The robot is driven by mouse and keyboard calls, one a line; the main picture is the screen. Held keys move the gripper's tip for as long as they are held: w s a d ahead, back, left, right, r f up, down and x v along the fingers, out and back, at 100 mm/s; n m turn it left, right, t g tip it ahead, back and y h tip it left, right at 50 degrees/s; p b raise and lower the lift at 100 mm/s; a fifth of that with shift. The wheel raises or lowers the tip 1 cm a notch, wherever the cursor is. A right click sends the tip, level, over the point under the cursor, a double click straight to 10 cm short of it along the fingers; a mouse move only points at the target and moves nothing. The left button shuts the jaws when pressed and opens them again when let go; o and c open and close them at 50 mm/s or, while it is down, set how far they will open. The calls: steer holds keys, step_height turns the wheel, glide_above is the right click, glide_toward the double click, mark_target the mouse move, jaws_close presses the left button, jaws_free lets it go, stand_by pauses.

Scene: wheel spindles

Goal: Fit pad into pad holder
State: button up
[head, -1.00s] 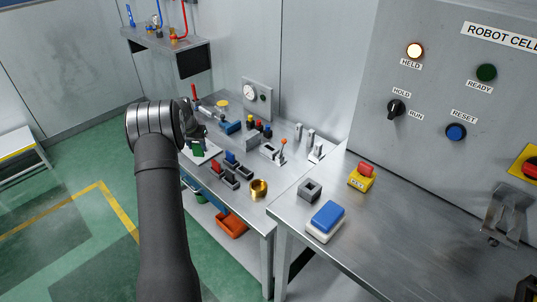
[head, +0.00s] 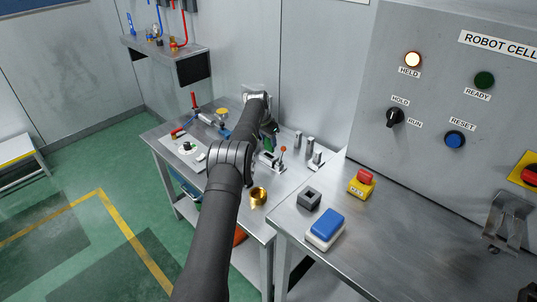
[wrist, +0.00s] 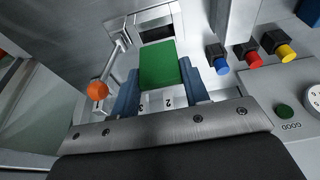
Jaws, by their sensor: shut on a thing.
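My gripper (wrist: 159,76) is shut on a green pad (wrist: 160,62), with one blue finger on each side of it. In the head view the green pad (head: 268,141) shows as a small patch near my gripper (head: 267,134), largely hidden by my arm. A light grey fixture with a dark rectangular slot (wrist: 156,32), seemingly the pad holder, lies just beyond the pad in the wrist view. A lever with an orange knob (wrist: 97,90) stands beside it. I cannot tell whether the pad touches the fixture.
Blue, red and yellow capped posts (wrist: 250,55) stand right of the pad in the wrist view. Grey upright posts (head: 310,145) stand behind the fixture. A brass cup (head: 258,196) is near the bench's front edge. A white plate (head: 176,143) lies at left.

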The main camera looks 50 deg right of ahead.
mark_target(268, 149)
steer(key=shift+f, duration=2.85)
steer(key=shift+f, duration=0.15)
steer(key=o, duration=1)
steer(key=v, duration=1.2)
